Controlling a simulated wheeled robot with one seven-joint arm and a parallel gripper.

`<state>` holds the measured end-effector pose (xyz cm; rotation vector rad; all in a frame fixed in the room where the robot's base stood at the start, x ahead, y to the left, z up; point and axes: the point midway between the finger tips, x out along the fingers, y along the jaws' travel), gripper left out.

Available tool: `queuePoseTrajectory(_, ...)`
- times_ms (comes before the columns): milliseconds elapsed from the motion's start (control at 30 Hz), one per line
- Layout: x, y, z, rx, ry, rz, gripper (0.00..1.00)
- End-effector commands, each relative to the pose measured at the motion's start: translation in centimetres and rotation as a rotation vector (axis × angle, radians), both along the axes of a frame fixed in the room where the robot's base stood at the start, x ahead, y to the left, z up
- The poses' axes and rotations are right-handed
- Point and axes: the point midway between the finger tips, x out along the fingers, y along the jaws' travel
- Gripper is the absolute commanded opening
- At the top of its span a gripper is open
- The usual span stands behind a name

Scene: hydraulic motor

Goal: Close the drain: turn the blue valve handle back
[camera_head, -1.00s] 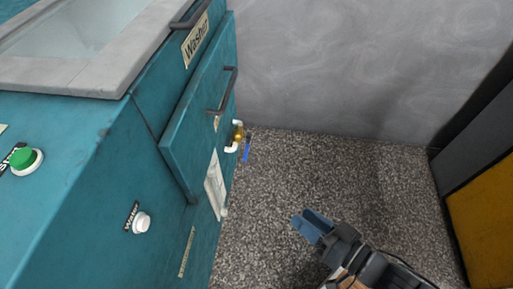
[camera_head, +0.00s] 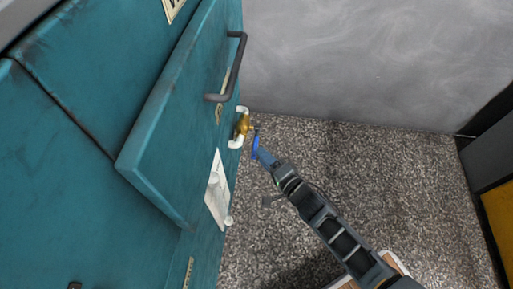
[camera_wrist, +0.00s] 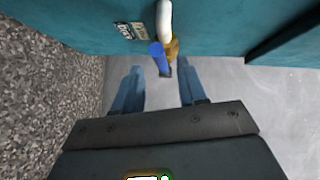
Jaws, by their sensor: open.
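The blue valve handle (camera_head: 256,146) sits on a brass valve (camera_head: 243,124) with white pipe ends, on the side of the teal machine. In the wrist view the blue handle (camera_wrist: 157,56) hangs from the brass valve (camera_wrist: 173,47) below the white pipe. My gripper (camera_head: 264,158) is at the handle in the head view, and its fingertips partly cover the handle's lower end. In the wrist view my gripper (camera_wrist: 161,72) is open, with one blue finger on each side of the handle's line. Whether a finger touches the handle I cannot tell.
The teal machine (camera_head: 70,160) fills the left, with a dark bar handle (camera_head: 237,68) on its panel above the valve. A grey wall (camera_head: 370,60) stands behind. A yellow and dark cabinet (camera_head: 497,215) stands at the right edge.

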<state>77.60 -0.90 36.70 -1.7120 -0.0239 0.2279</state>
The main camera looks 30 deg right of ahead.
Motion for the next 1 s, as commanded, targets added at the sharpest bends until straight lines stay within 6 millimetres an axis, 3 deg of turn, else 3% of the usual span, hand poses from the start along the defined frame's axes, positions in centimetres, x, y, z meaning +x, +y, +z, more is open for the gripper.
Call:
queuePoseTrajectory(300, 4.4, 0.6, -0.8, -0.002, 0.000, -0.001, 0.42)
queuePoseTrajectory(700, 5.2, 0.7, -0.7, -0.002, 0.001, -0.001, 0.42)
queuePoseTrajectory(1000, 5.2, 0.7, -0.7, -0.002, 0.000, -0.001, 0.14)
